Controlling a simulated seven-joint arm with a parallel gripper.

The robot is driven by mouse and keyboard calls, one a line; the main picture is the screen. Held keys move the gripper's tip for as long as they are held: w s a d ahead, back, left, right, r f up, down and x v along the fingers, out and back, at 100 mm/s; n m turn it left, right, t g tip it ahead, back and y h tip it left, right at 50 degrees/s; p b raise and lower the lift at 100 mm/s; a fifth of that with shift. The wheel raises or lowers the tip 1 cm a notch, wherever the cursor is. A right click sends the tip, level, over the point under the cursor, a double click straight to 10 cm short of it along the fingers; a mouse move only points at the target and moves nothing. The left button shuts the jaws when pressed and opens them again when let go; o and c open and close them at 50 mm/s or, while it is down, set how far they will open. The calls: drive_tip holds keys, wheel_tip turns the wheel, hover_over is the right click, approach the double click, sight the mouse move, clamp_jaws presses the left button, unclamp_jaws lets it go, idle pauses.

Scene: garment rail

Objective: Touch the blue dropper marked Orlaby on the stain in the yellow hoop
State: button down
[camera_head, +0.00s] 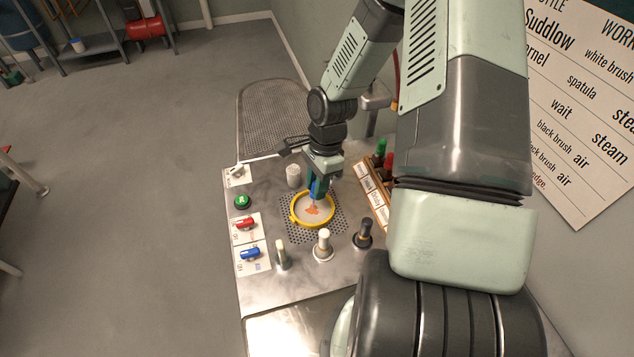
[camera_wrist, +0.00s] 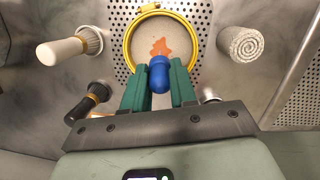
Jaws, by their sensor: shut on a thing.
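The yellow hoop (camera_head: 293,211) lies on the perforated plate and holds pale cloth with an orange-red stain (camera_head: 313,210). The hoop (camera_wrist: 128,50) and the stain (camera_wrist: 176,46) also show in the wrist view. In the wrist view the blue end overlaps the lower edge of the stain. The dropper's tip is hidden there, so contact with the stain cannot be told. No name on the dropper is readable.
Brushes with white (camera_head: 323,245) and black (camera_head: 363,233) handles stand in front of the hoop. A white roll (camera_head: 293,176) stands behind it. A rack (camera_head: 372,194) with red- and green-capped bottles is at right. Red (camera_head: 245,223) and blue (camera_head: 249,254) switches are at left.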

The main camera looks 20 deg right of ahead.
drive_tip(key=shift+f, duration=0.35)
drive_tip(key=shift+r, duration=0.15)
idle(0.6)
drive_tip(key=shift+r, duration=3.4)
drive_tip(key=shift+d, duration=0.1)
